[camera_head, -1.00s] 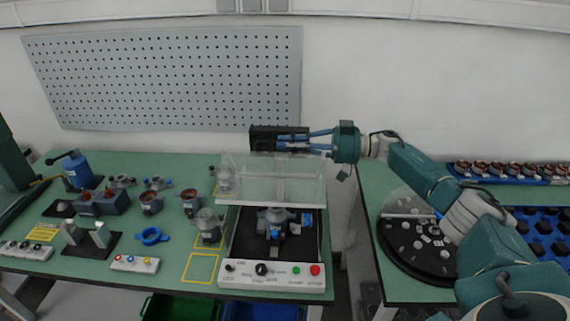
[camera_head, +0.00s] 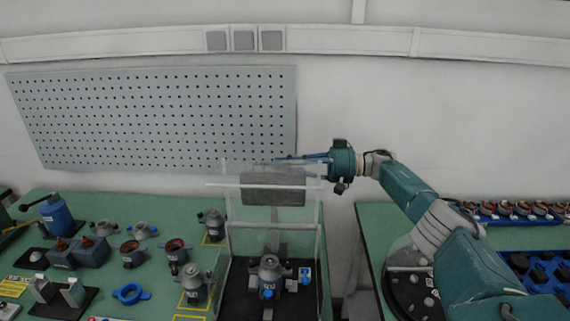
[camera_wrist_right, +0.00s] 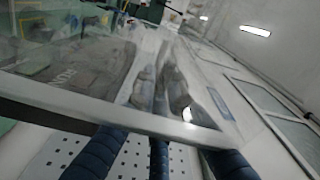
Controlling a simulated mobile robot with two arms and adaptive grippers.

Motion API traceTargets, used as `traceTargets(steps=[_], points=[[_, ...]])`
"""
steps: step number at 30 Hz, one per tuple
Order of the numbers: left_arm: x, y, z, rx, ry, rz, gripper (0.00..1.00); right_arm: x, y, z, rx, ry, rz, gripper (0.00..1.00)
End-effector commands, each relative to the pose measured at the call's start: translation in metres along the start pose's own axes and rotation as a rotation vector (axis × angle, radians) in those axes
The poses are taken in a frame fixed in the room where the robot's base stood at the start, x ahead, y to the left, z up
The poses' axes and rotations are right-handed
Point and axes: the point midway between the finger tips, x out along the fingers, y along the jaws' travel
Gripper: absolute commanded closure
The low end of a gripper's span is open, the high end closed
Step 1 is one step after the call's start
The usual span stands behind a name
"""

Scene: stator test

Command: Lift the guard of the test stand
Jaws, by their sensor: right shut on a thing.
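The test stand's guard (camera_head: 213,184) is a clear box with a pale edge bar. In the head view it stands raised over the stand, with its side panels reaching down on both sides. My right gripper (camera_head: 302,164) is shut on the guard at its upper right. The right wrist view shows its dark blue fingers (camera_wrist_right: 155,155) at the guard's pale edge (camera_wrist_right: 120,118). The stand's dark bed (camera_head: 237,292) holds a grey stator housing (camera_head: 270,270) with blue parts. The stand's front control panel is out of the picture. My left gripper is not in view.
A dark box (camera_head: 272,190) shows through the guard at the back of the stand. Several housings (camera_head: 195,285) and a blue ring (camera_head: 131,293) lie on the left table. A perforated board (camera_head: 150,115) is on the wall. A round tray (camera_head: 412,300) stands at right.

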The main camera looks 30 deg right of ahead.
Motion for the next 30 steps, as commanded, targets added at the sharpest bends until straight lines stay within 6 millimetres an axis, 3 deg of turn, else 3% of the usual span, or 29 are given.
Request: traceTargets(steps=[14,15,18,30], points=[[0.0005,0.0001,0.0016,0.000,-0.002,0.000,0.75,-0.0005,0.0041,0.0001,-0.004,0.007,0.009,1.00],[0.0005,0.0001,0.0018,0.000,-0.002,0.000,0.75,-0.0005,0.0041,0.0001,-0.004,0.007,0.009,0.88],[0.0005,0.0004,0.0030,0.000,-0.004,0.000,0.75,-0.0004,0.0039,0.0005,-0.003,0.006,0.008,0.72],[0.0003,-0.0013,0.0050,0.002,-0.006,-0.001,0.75,-0.0063,0.0030,0.0008,-0.002,0.003,0.006,0.72]])
